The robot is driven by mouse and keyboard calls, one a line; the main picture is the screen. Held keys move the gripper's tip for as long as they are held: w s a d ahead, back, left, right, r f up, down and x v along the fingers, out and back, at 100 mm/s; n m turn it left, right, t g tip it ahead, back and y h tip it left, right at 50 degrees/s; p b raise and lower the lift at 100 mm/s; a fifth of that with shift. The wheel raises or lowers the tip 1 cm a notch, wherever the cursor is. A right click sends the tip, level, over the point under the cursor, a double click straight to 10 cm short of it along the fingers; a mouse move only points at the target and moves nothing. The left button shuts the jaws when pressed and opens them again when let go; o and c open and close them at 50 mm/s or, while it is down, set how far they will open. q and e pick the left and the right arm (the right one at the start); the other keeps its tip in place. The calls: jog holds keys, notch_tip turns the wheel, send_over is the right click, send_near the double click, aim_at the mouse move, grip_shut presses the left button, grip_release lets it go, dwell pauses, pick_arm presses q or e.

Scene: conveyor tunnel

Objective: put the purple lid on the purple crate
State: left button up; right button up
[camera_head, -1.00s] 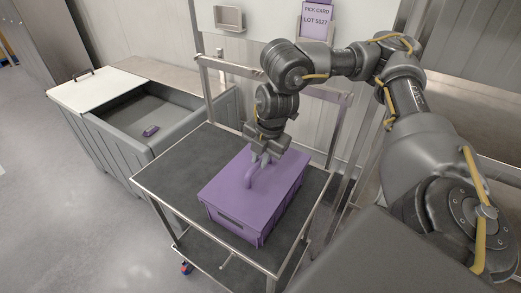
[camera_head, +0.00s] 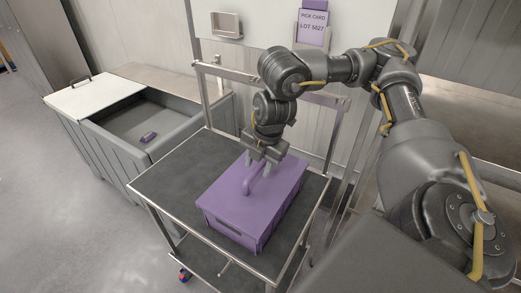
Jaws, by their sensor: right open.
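The purple crate (camera_head: 232,233) stands on the dark top of a metal cart. The purple lid (camera_head: 275,190) lies on top of the crate and covers it. An arched purple handle (camera_head: 252,183) rises from the lid. My right gripper (camera_head: 259,168) points down just above the lid, beside the handle at its far end. It is open, and I cannot tell whether its fingers touch the handle. My left gripper is not in view.
The cart (camera_head: 160,178) has a metal rim and posts at the back. A pick card (camera_head: 313,22) hangs on the wall.

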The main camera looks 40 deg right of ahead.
aim_at(266, 184)
jog(key=v, duration=1)
jog(key=shift+r, duration=0.25)
jog(key=shift+s, duration=0.15)
